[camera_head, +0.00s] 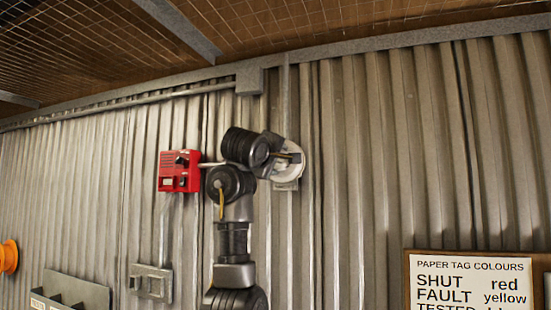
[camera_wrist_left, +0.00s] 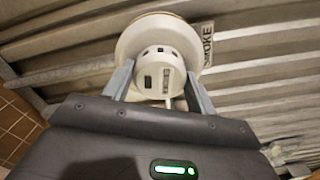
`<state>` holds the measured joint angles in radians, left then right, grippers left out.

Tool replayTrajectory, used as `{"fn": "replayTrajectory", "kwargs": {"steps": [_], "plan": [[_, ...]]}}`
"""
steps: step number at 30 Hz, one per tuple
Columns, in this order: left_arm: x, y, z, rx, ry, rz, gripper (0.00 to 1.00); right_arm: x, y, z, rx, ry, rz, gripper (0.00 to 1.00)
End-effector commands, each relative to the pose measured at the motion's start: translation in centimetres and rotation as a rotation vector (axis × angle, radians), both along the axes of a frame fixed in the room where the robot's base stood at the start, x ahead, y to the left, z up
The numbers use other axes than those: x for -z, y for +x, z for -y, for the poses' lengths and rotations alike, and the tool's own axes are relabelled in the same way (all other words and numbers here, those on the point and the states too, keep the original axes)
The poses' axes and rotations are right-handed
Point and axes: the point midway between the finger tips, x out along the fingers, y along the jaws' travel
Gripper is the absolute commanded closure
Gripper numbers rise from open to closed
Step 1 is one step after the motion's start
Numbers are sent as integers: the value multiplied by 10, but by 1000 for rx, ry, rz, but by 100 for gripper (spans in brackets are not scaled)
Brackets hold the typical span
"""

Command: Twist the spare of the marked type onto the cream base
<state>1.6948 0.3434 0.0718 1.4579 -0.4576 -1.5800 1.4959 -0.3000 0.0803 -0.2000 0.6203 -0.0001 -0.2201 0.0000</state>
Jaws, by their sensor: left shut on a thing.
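In the wrist view my left gripper (camera_wrist_left: 160,82) has its two fingers on either side of a white detector head (camera_wrist_left: 158,60) with small dark slots, and is shut on it. A wider round disc with a cream rim (camera_wrist_left: 126,40) sits right behind the head, against the wall. I cannot tell whether the head is seated on it or just touching. A label reading SMOKE (camera_wrist_left: 203,45) is beside the disc. In the head view my left gripper (camera_head: 284,158) reaches the pale round unit (camera_head: 295,172) on the wall; my arm hides part of it. My right gripper is not in view.
A red box (camera_head: 179,171) is on the corrugated wall left of my arm. A tag-colour board (camera_head: 475,264) is lower right. The wall right of the unit is clear.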

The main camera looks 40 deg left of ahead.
Motion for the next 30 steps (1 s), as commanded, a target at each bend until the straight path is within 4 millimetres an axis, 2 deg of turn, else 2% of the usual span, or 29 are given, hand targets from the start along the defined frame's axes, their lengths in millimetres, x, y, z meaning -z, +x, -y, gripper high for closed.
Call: {"fn": "replayTrajectory", "kwargs": {"steps": [1, 6, 14, 17, 20, 24, 30], "plan": [[0, 0, 0, 0, 0, 0, 40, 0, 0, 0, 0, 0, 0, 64], [0, 0, 0, 0, 0, 1, 18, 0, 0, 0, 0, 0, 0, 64], [0, -1, 0, 0, 0, 0, 18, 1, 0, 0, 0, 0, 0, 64], [2, -6, 3, 0, 0, 3, 18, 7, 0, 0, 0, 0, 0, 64], [5, -19, 7, 1, 0, 4, 18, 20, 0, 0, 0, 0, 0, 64], [6, -47, 17, 1, 0, 7, 18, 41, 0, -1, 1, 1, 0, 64], [4, -82, 29, 1, 1, 5, 18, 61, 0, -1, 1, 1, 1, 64]]}}
